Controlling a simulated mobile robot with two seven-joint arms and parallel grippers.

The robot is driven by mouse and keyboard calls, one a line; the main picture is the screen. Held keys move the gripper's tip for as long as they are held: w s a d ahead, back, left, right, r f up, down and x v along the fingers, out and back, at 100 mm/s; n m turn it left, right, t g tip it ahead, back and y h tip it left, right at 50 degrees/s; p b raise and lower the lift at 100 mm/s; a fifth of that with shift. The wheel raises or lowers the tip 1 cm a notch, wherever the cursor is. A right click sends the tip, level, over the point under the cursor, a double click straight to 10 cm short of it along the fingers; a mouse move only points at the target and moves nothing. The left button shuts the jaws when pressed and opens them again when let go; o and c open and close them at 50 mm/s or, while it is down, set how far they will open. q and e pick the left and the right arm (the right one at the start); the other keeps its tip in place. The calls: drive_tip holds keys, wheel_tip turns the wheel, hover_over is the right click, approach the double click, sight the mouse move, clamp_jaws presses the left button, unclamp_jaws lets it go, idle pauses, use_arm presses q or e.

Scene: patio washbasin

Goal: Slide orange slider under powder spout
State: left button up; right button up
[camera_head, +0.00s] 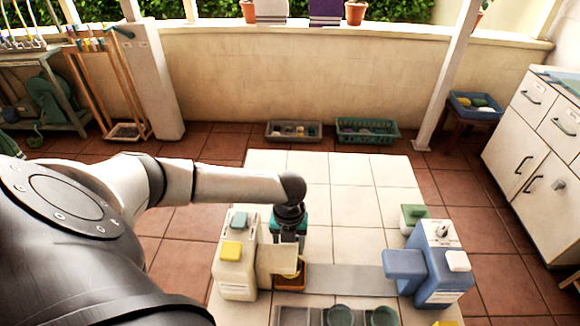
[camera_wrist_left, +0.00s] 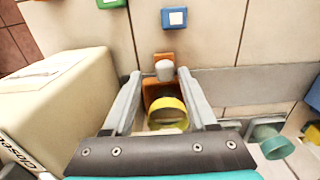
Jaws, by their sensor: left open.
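The orange slider (camera_wrist_left: 160,92) stands at the left end of a grey track (camera_head: 350,279), beside the cream dispenser (camera_head: 236,275). It has a pale knob (camera_wrist_left: 164,70) and a yellow ring or cup (camera_wrist_left: 168,113) on it. In the head view the slider (camera_head: 291,283) is partly hidden by the dispenser's spout and my gripper. My left gripper (camera_wrist_left: 160,73) is open above the slider, its fingertips on either side of the knob; contact cannot be told. A blue dispenser (camera_head: 437,262) with a jutting spout (camera_head: 404,264) stands at the right end. Which spout gives powder is not visible.
A grey tray (camera_head: 293,317) with teal cups (camera_head: 340,316) lies at the near edge. In the wrist view, a blue block (camera_wrist_left: 175,18) and a green block (camera_wrist_left: 110,3) lie beyond the slider. The track between the dispensers looks clear. A white cabinet (camera_head: 530,140) stands far right.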

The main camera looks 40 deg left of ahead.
use_arm(q)
wheel_tip(320, 180, up, 15)
drive_tip(key=p, duration=0.2)
drive_tip(key=shift+r, duration=0.15)
drive_tip(key=shift+d, duration=0.1)
idle(0.6)
